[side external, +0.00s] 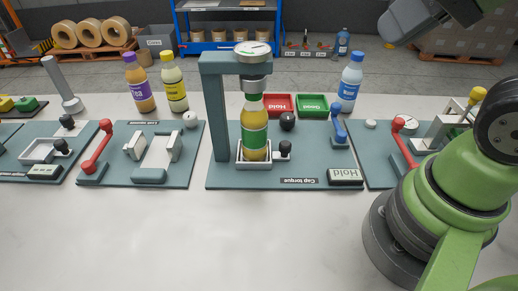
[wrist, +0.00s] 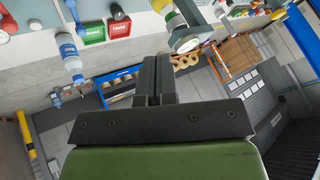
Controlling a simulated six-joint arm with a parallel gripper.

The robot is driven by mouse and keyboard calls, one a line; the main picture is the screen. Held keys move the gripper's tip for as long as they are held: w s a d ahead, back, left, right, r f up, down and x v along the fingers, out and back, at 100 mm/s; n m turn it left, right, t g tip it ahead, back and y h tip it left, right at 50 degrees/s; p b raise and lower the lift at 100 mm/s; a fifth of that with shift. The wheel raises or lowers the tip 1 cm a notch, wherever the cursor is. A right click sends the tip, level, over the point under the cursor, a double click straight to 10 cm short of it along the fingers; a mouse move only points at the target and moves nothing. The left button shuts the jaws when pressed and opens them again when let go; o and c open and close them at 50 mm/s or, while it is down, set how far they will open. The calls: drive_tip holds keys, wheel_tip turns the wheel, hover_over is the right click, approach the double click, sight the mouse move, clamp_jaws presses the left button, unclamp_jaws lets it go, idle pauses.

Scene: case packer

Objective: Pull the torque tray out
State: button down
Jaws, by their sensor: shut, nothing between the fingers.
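The fingertips are not clearly seen in the side view.
Red (side external: 279,105) and green (side external: 313,105) bins stand behind the board. A blue bottle (side external: 350,82) stands at right behind a blue lever (side external: 338,125). A red lever station (side external: 97,148) is at left, another (side external: 403,145) at right. The front of the table (side external: 200,240) is clear.

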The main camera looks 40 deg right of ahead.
drive_tip(key=c, duration=1.5)
unclamp_jaws()
drive_tip(key=shift+c, duration=0.2)
drive_tip(key=o, duration=0.7)
drive_tip(key=w+d+h, duration=0.2)
drive_tip(key=d, duration=0.1)
drive_tip(key=shift+w+f, duration=0.25)
drive_tip(key=shift+f, duration=0.15)
drive_tip(key=w+d+f+n+h, duration=0.2)
drive_tip(key=w+d+n+h, duration=0.1)
drive_tip(key=w+d, duration=0.15)
drive_tip(key=n+g+y, duration=0.4)
drive_tip(key=n+y, duration=0.2)
drive_tip(key=n, duration=0.6)
hover_over(287, 143)
drive_tip(key=s+d, duration=0.3)
wheel_tip(287, 143, down, 17)
drive_tip(key=shift+a+x, duration=0.2)
drive_tip(key=shift+x, duration=2.15)
drive_tip(key=shift+a+x, duration=0.15)
drive_tip(key=shift+x, duration=2.2)
drive_tip(key=shift+w+r, duration=0.15)
